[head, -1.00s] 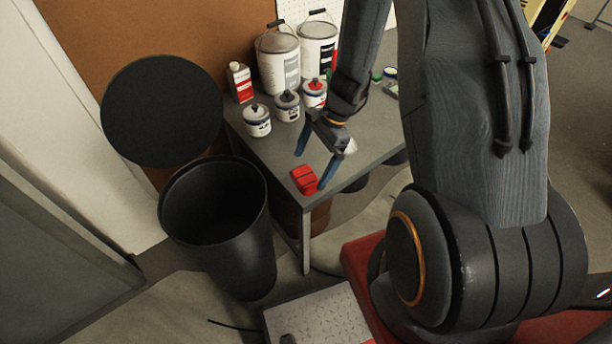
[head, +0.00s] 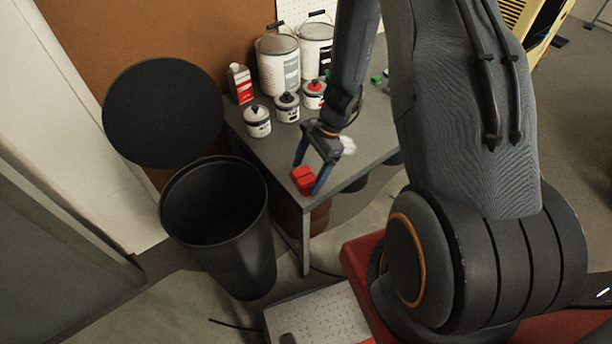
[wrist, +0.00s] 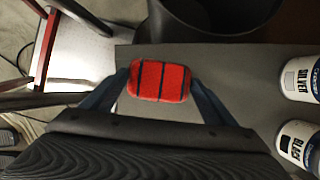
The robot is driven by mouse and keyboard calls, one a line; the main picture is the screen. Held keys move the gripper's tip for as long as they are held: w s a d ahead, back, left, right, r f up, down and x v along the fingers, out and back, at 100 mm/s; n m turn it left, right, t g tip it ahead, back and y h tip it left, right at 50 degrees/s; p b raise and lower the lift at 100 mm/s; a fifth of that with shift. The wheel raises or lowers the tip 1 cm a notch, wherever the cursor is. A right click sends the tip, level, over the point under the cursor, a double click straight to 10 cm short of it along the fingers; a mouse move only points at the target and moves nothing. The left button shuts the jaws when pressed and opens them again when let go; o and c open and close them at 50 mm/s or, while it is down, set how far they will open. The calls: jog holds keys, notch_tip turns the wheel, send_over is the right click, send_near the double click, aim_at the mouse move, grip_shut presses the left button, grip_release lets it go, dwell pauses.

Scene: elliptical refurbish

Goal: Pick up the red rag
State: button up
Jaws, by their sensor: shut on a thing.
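The red rag (head: 303,180) is a small folded bundle with dark bands across it, at the front corner of the grey table (head: 362,160). In the wrist view the rag (wrist: 160,81) lies between my two blue fingers, with a finger against each side. My gripper (head: 307,180) reaches down to it and is shut on it. In the wrist view the gripper (wrist: 160,84) has its fingertips at the rag's left and right ends. I cannot tell whether the rag is lifted off the table top.
Small paint tins (head: 257,121) and a red-and-white can (head: 240,83) stand behind the gripper. Large paint buckets (head: 279,65) stand at the back. A black open bin (head: 232,255) stands left of the table, with a round black lid (head: 163,111) behind it.

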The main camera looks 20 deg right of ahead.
aim_at(307, 175)
jog(key=shift+r, duration=0.15)
notch_tip(307, 175, up, 10)
jog(key=b, duration=0.1)
jog(key=shift+b, duration=0.35)
